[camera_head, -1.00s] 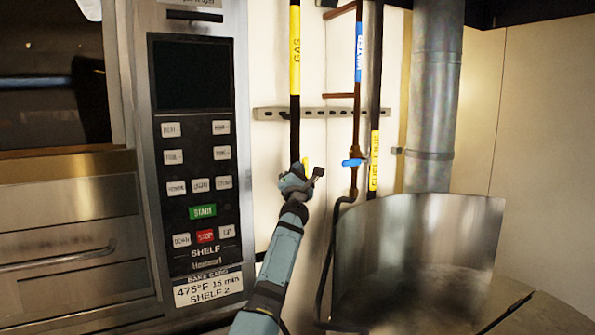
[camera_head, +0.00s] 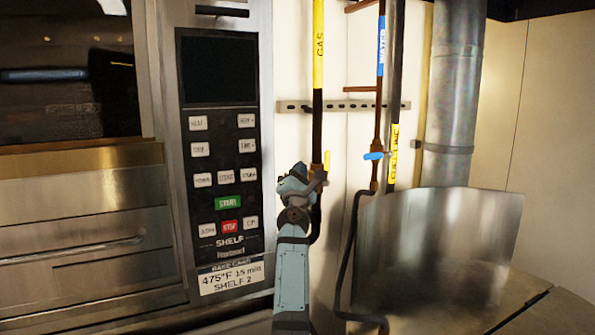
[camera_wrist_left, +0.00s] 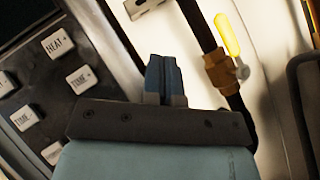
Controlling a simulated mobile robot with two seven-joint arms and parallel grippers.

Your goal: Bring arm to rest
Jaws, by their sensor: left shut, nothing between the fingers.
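My left gripper (camera_head: 297,178) is raised in front of the wall, between the oven's control panel and the gas pipe. In the left wrist view its two blue fingers (camera_wrist_left: 163,77) are closed together with nothing between them. In that view the gripper lies between the panel buttons and the brass gas valve, apart from the valve. My left arm (camera_head: 291,280) comes up from the bottom edge of the head view. My right gripper is in neither view.
The control panel (camera_head: 219,110) stands left of my gripper. The gas pipe (camera_head: 318,120) has a yellow-handled valve (camera_wrist_left: 228,36). A water pipe (camera_head: 381,90) with a blue handle (camera_head: 374,156) runs to its right. A curved metal kettle shield (camera_head: 440,240) stands at lower right.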

